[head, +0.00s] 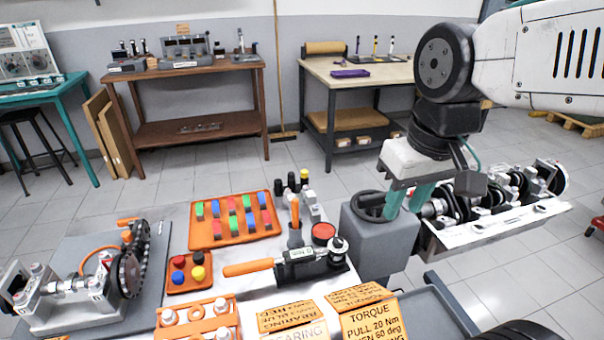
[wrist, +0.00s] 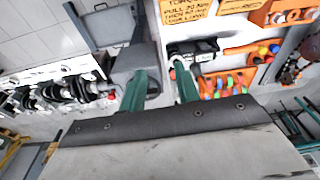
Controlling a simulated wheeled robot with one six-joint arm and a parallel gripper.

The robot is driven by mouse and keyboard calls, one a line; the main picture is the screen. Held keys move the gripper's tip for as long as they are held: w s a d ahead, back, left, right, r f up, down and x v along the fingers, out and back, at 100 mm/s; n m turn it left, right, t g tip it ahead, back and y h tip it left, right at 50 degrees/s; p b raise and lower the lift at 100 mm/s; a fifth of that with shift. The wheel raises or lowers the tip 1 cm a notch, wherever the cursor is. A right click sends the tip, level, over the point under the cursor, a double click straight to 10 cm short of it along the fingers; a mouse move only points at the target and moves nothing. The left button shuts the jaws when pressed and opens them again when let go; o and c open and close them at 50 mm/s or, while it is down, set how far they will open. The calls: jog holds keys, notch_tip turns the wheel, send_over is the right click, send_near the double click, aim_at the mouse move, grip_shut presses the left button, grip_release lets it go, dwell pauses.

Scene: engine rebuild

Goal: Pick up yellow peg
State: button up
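The yellow peg (head: 198,273) stands in a small orange tray (head: 176,289) at the front left of the workbench, beside a blue, a red and a dark peg. The small tray shows in the wrist view (wrist: 252,59), where I cannot pick out the yellow peg for certain. My gripper (head: 403,205) points down with two teal fingers well to the right of the tray, over the grey box. In the wrist view the fingers (wrist: 165,72) are apart with nothing held between them.
A larger orange tray (head: 235,238) with coloured blocks lies behind. An orange-handled torque wrench (head: 255,267) lies between tray and gripper. A grey box with a black handwheel (head: 374,206) stands below my gripper. A crankshaft (head: 490,195) is at right, an engine assembly (head: 85,285) at left.

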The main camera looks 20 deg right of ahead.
jog(key=w+n, duration=0.1)
jog(key=w, duration=1.3)
jog(key=n+t+y, duration=0.1)
jog(key=n+t, duration=0.1)
jog(key=t, duration=0.1)
send_near(304, 171)
jog(key=x, duration=0.7)
jog(key=shift+w+d, duration=0.1)
jog(key=shift+w, duration=0.05)
jog(key=shift+w+f, duration=0.15)
jog(key=shift+f, duration=0.2)
grip_shut()
